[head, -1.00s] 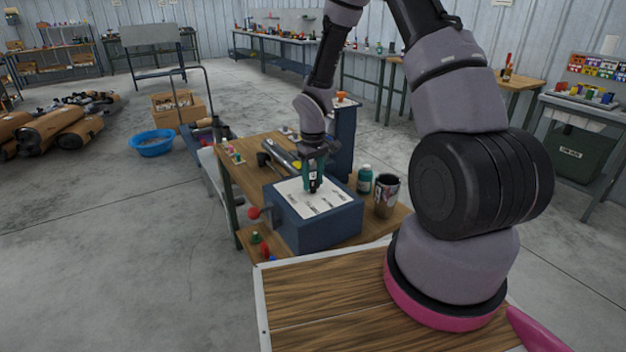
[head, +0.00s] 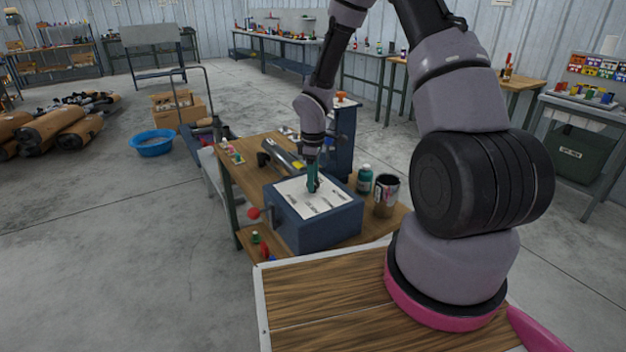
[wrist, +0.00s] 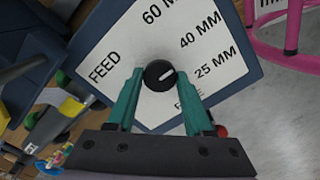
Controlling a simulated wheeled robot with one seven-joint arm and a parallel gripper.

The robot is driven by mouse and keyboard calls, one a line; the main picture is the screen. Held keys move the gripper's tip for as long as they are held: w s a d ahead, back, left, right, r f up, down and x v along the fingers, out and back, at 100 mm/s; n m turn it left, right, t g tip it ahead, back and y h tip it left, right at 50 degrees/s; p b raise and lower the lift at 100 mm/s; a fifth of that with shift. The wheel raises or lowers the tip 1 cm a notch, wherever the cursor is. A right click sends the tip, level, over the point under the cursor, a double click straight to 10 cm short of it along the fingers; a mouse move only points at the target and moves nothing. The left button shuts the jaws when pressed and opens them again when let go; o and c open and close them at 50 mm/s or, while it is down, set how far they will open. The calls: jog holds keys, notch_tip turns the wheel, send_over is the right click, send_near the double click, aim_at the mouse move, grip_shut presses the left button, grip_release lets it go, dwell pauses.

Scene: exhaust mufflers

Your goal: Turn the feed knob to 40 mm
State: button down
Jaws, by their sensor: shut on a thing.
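The feed knob (wrist: 158,74) is round and black with a white pointer line. It sits on a white label plate (wrist: 124,50) reading FEED, 60 MM, 40 MM, 25 MM and one partly hidden word. The pointer slants right and up, toward the side with 25 MM and 40 MM; I cannot tell exactly which mark it meets. My gripper (wrist: 160,77), with teal fingers, is shut on the knob, one finger on each side. In the head view my gripper (head: 313,188) points down at the plate on top of the blue box (head: 325,233); the knob is hidden there.
The box stands on a wooden bench (head: 243,172). A red ball-ended lever (head: 254,213) sticks out at its left. A teal-green bottle (head: 364,179) and a paint-stained can (head: 386,196) stand close at its right. A blue column (head: 343,140) rises behind.

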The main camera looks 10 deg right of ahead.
dwell(0.4)
jog(key=shift+c, duration=1.4)
grip_release()
notch_tip(320, 180, up, 11)
